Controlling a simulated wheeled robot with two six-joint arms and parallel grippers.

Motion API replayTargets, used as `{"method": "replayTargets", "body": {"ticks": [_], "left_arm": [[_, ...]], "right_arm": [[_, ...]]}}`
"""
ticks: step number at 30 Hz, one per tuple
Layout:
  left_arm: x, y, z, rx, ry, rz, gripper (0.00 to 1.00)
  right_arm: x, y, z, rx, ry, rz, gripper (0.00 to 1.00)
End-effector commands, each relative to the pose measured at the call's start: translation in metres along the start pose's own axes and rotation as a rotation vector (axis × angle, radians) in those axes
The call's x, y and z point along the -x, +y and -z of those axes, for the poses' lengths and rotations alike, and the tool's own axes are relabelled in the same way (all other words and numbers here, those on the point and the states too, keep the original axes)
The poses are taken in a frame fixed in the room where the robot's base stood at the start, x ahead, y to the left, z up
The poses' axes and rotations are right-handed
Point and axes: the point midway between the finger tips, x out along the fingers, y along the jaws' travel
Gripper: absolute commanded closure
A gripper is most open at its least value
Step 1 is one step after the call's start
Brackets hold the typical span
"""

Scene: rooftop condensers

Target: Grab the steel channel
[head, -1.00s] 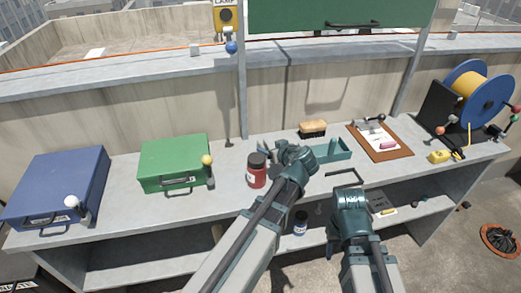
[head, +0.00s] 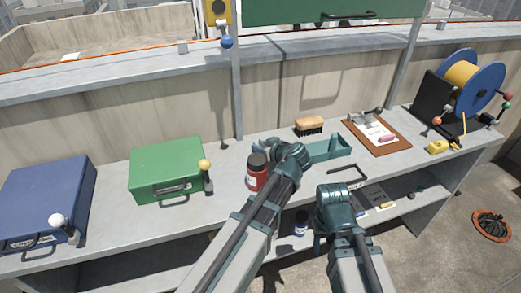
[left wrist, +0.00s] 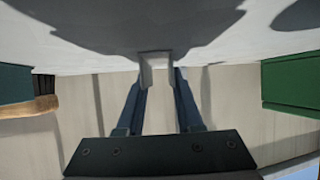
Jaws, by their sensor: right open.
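The steel channel (left wrist: 155,62) is a small pale grey piece at the bench surface in the left wrist view, between my left fingers. My left gripper (left wrist: 158,88) has a finger against each side of it, with no clear gap. In the head view my left gripper (head: 262,147) reaches over the bench behind the red jar, and my own wrist and the jar hide the channel there. My right gripper (head: 320,240) is open, pointing down in front of the bench edge, with its fingers partly hidden.
The red jar (head: 257,178) stands very close to my left gripper. A green case (head: 167,165) and blue case (head: 50,195) are to the left. A teal tray (head: 330,150), brush (head: 309,125), clipboard (head: 375,135) and cable reel (head: 470,85) are to the right.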

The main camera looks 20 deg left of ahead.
Motion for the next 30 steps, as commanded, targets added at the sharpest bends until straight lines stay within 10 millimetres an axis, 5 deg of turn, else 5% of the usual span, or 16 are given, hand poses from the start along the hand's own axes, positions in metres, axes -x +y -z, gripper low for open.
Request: {"method": "replayTargets", "body": {"ticks": [5, 20, 30], "left_arm": [[0.000, 0.000, 0.000, 0.000, 0.000, 0.000, 1.00], [0.002, 0.000, 0.003, 0.000, 0.000, 0.000, 1.00], [0.018, 0.000, 0.032, 0.000, 0.000, 0.000, 1.00]], "right_arm": [[0.000, 0.000, 0.000, 0.000, 0.000, 0.000, 0.50], [0.003, 0.000, 0.000, 0.000, 0.000, 0.000, 0.50], [0.037, 0.004, -0.002, 0.000, 0.000, 0.000, 0.50]]}}
